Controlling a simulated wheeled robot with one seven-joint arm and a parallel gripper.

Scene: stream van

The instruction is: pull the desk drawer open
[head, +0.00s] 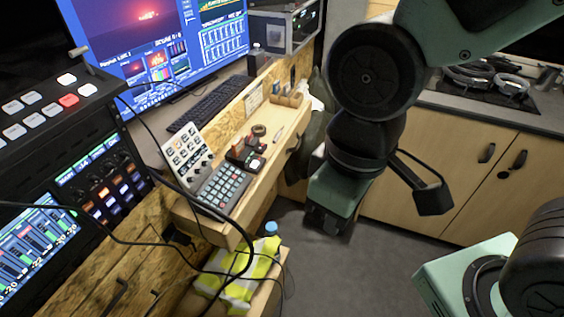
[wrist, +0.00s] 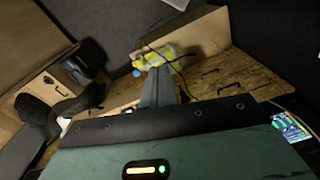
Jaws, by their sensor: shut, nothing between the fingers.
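The desk (head: 215,225) is pale wood and stands left of centre in the head view. Below its top, a pale wooden drawer (head: 270,288) stands out from the desk, with a yellow hi-vis vest (head: 240,262) and a blue-capped bottle (head: 271,229) in it. In the wrist view the vest (wrist: 155,56) lies beside the drawer's broad wooden panel (wrist: 190,32). My gripper (wrist: 160,75) is shut and empty. Its fingers overlap the vest in that view; I cannot tell the gap. In the head view my gripper (head: 325,222) hangs right of the desk, its fingertips unclear.
A keypad phone (head: 222,187) and small items lie on the desk top. Loose black cables (head: 235,270) hang across the drawer. Wooden fronts with black handles (head: 118,290) are at lower left. Cupboards (head: 440,165) stand to the right, with grey floor (head: 345,275) free between.

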